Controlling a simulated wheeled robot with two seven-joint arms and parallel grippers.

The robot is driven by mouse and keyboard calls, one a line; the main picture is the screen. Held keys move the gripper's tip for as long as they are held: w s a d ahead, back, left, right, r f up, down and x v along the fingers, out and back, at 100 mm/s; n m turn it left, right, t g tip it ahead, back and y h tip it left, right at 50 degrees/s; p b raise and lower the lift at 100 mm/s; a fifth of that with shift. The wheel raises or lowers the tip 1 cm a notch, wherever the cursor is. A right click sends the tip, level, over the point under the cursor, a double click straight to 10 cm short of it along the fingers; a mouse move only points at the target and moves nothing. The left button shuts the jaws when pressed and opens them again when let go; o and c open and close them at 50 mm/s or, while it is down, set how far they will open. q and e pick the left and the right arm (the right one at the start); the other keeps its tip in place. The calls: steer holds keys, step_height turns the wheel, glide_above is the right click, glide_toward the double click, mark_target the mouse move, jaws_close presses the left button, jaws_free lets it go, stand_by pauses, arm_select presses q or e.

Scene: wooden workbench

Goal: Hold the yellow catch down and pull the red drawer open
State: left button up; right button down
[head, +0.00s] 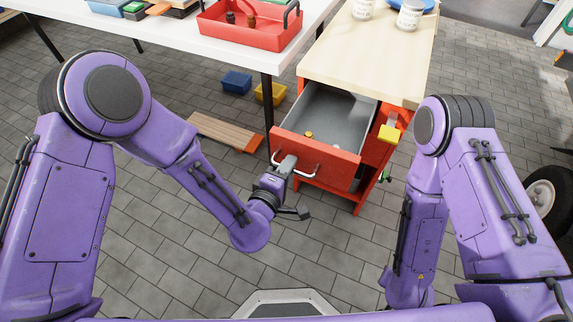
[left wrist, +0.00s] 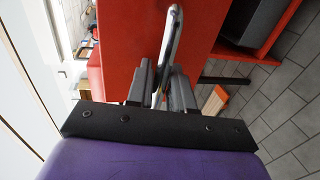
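The red drawer (head: 330,158) stands pulled out of the workbench's red cabinet, its grey inside showing. Its pale metal bar handle (head: 306,172) runs across the front. My left gripper (head: 287,165) is at the handle's left part. In the left wrist view its two dark fingers (left wrist: 165,88) lie on either side of the handle bar (left wrist: 170,45), closed on it. The yellow catch (head: 389,133) is on the cabinet's right, beside the drawer, with no gripper touching it. My right arm hangs at the right; its gripper does not show.
A small yellow item (head: 309,134) lies in the drawer. White jars (head: 410,14) stand on the wooden bench top (head: 365,60). A white table (head: 200,48) with a red tray (head: 250,35) is at the left. Blue (head: 236,81) and yellow (head: 271,95) bins sit on the floor beneath.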

arm_select(q)
steer(key=shift+o, duration=0.5)
steer(key=shift+s, duration=0.1)
steer(key=v, duration=1)
steer(key=shift+s+a, duration=0.1)
steer(key=shift+s, duration=0.05)
